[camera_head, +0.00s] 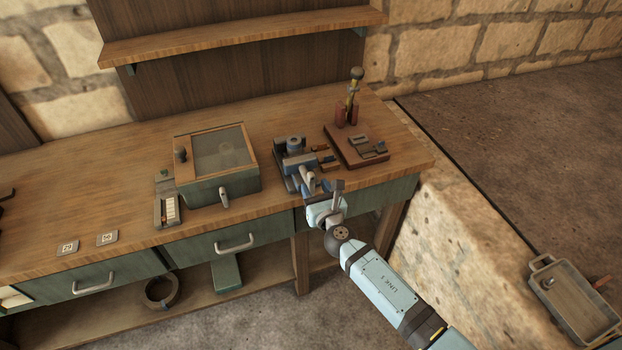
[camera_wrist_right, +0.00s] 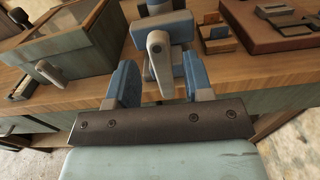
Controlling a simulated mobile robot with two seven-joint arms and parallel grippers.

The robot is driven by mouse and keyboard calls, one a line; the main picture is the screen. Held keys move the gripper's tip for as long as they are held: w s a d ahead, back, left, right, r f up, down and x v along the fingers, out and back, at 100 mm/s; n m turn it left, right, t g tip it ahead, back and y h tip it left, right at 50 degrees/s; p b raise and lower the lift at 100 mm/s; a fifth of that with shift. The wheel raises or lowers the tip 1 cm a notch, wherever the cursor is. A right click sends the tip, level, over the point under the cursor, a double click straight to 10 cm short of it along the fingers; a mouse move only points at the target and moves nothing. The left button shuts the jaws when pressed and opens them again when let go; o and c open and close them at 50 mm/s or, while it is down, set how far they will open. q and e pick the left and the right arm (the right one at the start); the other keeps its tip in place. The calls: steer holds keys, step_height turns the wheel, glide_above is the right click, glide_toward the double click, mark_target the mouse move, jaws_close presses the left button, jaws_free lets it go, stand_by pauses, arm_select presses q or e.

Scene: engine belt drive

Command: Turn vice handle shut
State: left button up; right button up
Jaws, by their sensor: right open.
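The blue-grey vice (camera_head: 293,158) stands at the front edge of the wooden bench. Its pale grey handle (camera_wrist_right: 159,58) hangs downward from a round hub at the vice's front in the right wrist view. My right gripper (camera_head: 319,193) is in front of the vice. In the wrist view its two blue fingers (camera_wrist_right: 157,70) are apart, one on each side of the handle, with gaps visible. I cannot tell how deep the handle sits between them. The head view shows the handle only partly, close to my gripper. My left gripper is not in view.
A glass-topped box (camera_head: 222,190) stands left of the vice. A brown board (camera_head: 345,158) with fittings and an upright lever lies to the right. Drawers with handles (camera_head: 236,243) are below the bench top. A grey tray (camera_head: 573,310) lies at far right.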

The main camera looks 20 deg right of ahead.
mark_target(312, 183)
steer(key=shift+w, duration=1.85)
jaws_close()
